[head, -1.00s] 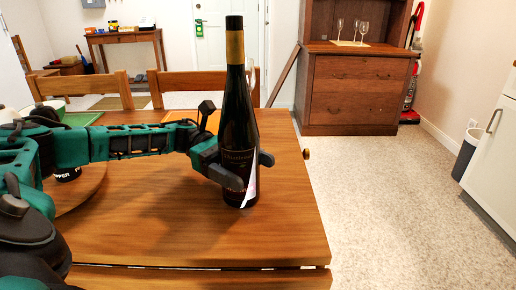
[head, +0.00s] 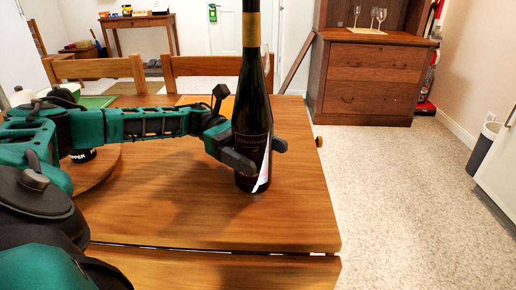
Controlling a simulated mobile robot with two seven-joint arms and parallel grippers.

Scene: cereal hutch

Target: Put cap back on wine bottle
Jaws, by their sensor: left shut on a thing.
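A dark wine bottle (head: 255,100) with a gold neck band and a white-edged label stands upright over the near right part of the wooden table. Its top is cut off by the upper edge of the picture. My left gripper (head: 259,154) is shut around the lower body of the bottle, one finger on each side. I cannot tell whether the bottle's base touches the table. A small round wooden knob (head: 319,142) shows at the table's right edge; I cannot tell whether it is the cap. My right gripper is out of view.
The table (head: 190,215) is clear in front of the bottle. A round wooden board (head: 97,172) lies at left, under my arm. Chairs (head: 100,68) stand behind the table. A cabinet (head: 370,85) with wine glasses stands at the back, with open floor at right.

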